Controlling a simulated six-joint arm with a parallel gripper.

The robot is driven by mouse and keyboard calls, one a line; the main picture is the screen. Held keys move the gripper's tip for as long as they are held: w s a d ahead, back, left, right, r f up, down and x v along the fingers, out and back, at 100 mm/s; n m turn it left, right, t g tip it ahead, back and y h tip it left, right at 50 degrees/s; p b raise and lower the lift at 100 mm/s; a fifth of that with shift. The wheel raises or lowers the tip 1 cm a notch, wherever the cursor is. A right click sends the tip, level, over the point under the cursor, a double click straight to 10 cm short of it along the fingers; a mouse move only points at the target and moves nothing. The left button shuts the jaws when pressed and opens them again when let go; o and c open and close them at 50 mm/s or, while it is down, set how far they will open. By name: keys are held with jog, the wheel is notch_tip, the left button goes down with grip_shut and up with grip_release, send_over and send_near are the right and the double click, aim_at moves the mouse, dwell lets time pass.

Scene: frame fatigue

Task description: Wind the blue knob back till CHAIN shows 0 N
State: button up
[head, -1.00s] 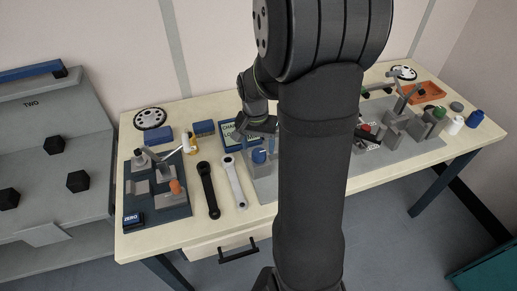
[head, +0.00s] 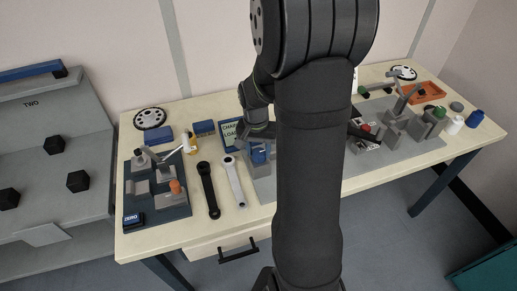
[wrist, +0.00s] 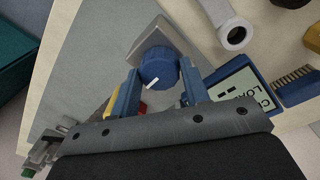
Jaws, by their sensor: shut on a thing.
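The blue knob (wrist: 157,67) with a white mark sits on a grey block (wrist: 158,38) in the wrist view. My gripper (wrist: 160,80) has its two blue fingers on either side of the knob and is shut on it. In the head view my gripper (head: 259,150) is at the knob's place, with the knob largely hidden behind it. The CHAIN LOAD display (wrist: 236,88) stands beside the right finger, partly cut off by my gripper. Its number is not readable. In the head view the display (head: 230,133) is behind my gripper, partly hidden.
A pale wrench (head: 235,182) and a black wrench (head: 208,190) lie left of the knob. A dark blue fixture (head: 160,195) with a ZERO button (head: 133,220) stands farther left. Grey fixtures (head: 395,133) and an orange tray (head: 428,92) are to the right.

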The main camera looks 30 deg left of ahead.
aim_at(255, 152)
jog(key=n, duration=0.3)
jog(key=shift+n, duration=0.4)
jog(key=o, duration=1)
jog(key=r, duration=1.7)
jog(key=shift+s+a+r, duration=0.25)
jog(key=shift+a, duration=0.15)
jog(key=f, duration=1.7)
jog(key=shift+w+d+f, duration=0.25)
jog(key=shift+d, duration=0.15)
jog(key=shift+r, duration=0.1)
